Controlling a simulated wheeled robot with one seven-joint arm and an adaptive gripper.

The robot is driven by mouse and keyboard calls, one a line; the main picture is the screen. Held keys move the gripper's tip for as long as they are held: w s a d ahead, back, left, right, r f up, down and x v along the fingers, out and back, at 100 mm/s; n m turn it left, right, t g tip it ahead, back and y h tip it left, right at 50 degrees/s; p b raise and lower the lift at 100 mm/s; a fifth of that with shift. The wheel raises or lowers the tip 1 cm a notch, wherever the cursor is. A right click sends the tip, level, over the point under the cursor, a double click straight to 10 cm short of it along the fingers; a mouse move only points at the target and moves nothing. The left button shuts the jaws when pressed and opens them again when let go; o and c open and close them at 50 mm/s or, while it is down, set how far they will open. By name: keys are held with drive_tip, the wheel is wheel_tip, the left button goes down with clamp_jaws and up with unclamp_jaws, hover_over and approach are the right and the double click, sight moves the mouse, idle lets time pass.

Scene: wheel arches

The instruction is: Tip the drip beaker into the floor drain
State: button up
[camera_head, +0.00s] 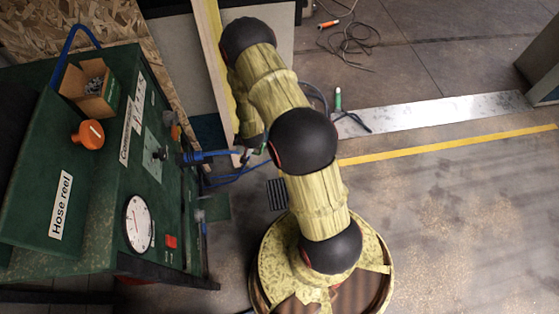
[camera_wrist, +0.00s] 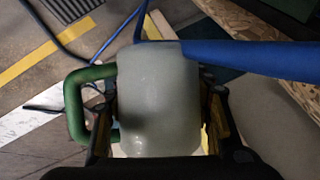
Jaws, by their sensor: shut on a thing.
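The drip beaker (camera_wrist: 158,100) is a pale, cloudy vessel with a green handle (camera_wrist: 76,105) on its left side in the wrist view. My gripper (camera_wrist: 163,125) is shut on it, one finger on each side. Its contents cannot be made out. In the head view my arm hides most of the gripper and beaker. The floor drain (camera_head: 277,194) is a small dark slatted grate in the floor, left of my base. It also shows in the wrist view (camera_wrist: 68,9) at the top left, beyond the beaker and apart from it.
A green hose reel cabinet (camera_head: 95,230) with a gauge and orange knob stands at the left. A blue hose (camera_head: 210,156) sticks out from it; in the wrist view it passes close to the beaker's upper right. Loose cables (camera_head: 350,42) lie at the back. Floor at right is clear.

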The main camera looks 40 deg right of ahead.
drive_tip(key=s+d+f+n+t+y+b, duration=0.3)
drive_tip(key=s+d+f+n+t+y, duration=0.3)
drive_tip(key=s+d+f+n, duration=0.4)
wheel_tip(320, 180, down, 3)
drive_tip(key=n+t, duration=0.1)
drive_tip(key=n, duration=0.3)
drive_tip(key=shift+s+d+f+n+y, duration=0.2)
drive_tip(key=shift+s+d+n+y, duration=0.05)
drive_tip(key=shift+n+y, duration=0.05)
